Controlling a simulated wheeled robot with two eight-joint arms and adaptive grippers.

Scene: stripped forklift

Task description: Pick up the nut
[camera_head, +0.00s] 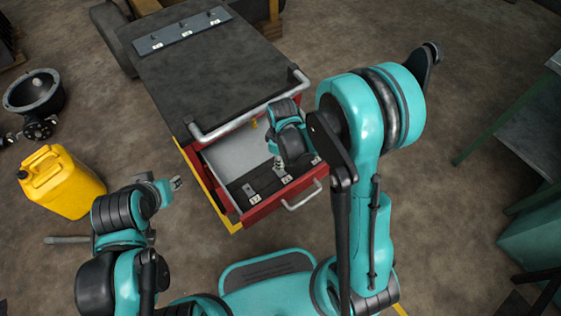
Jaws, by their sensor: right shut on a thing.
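My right gripper (282,171) reaches down into the open red drawer (225,163) of the cart, at its right side over a black insert (258,182) with compartments. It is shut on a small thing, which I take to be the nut. The nut itself is too small and too covered by the fingers to make out. My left gripper (177,184) hangs left of the drawer, apart from it, with nothing visible in it. Its fingers are too small to tell whether they are open.
The cart's dark top (205,75) carries a grey strip with switches (180,32). A silver handle bar (250,113) runs above the drawer. A yellow jerrycan (62,182) and a black round part (35,93) stand on the left floor. Floor on the right is clear up to a green-legged table (535,125).

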